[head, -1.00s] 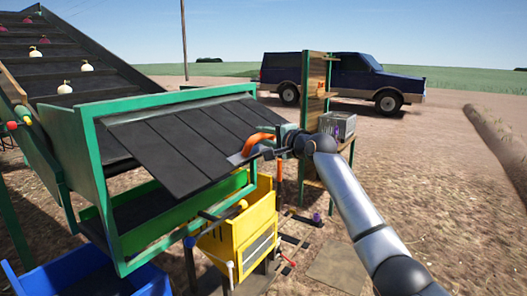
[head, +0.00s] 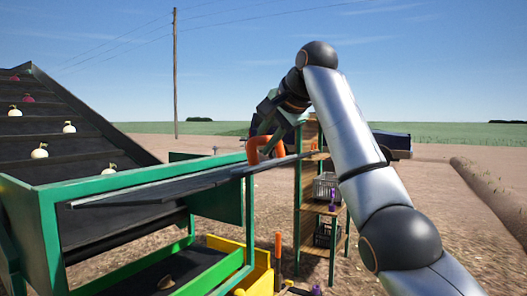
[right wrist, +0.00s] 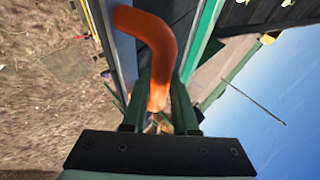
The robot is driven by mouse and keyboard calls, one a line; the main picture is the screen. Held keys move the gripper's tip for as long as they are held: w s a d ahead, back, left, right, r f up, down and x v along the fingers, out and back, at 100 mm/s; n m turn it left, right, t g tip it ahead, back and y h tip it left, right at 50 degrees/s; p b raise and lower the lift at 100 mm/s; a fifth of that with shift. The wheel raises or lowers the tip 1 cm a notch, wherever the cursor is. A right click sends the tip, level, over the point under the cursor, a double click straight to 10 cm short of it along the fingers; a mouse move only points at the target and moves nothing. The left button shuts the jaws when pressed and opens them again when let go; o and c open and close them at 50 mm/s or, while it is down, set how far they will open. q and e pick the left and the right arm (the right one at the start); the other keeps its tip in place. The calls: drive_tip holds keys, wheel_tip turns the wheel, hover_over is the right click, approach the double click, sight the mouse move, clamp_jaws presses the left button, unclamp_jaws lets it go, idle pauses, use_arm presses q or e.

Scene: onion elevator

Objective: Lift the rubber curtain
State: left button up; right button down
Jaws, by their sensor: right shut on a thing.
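The rubber curtain (head: 170,186) is a set of dark slats hinged in the green frame (head: 46,215) of the elevator. In the head view it stands out nearly level, seen almost edge-on. Its orange handle (head: 254,150) is at the right end and also shows in the right wrist view (right wrist: 155,40). My right gripper (head: 270,130) is at this handle, and in the right wrist view its two fingers (right wrist: 160,103) are closed around the lower part of the handle. My left gripper is in neither view.
The sloping dark conveyor (head: 60,135) at the left carries several onions. A yellow bin (head: 258,275) stands below the frame. A wooden shelf (head: 310,215) with crates stands to the right of the frame. Open dirt ground lies further right.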

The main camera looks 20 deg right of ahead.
drive_tip(key=shift+w+a+r, duration=0.1)
drive_tip(key=shift+a+r, duration=0.05)
drive_tip(key=shift+a, duration=0.05)
idle(0.3)
drive_tip(key=c, duration=0.7)
unclamp_jaws()
drive_tip(key=shift+w, duration=0.15)
drive_tip(key=shift+r, duration=0.1)
drive_tip(key=b+v, duration=0.1)
drive_tip(key=v, duration=1.1)
drive_tip(key=shift+r, duration=0.3)
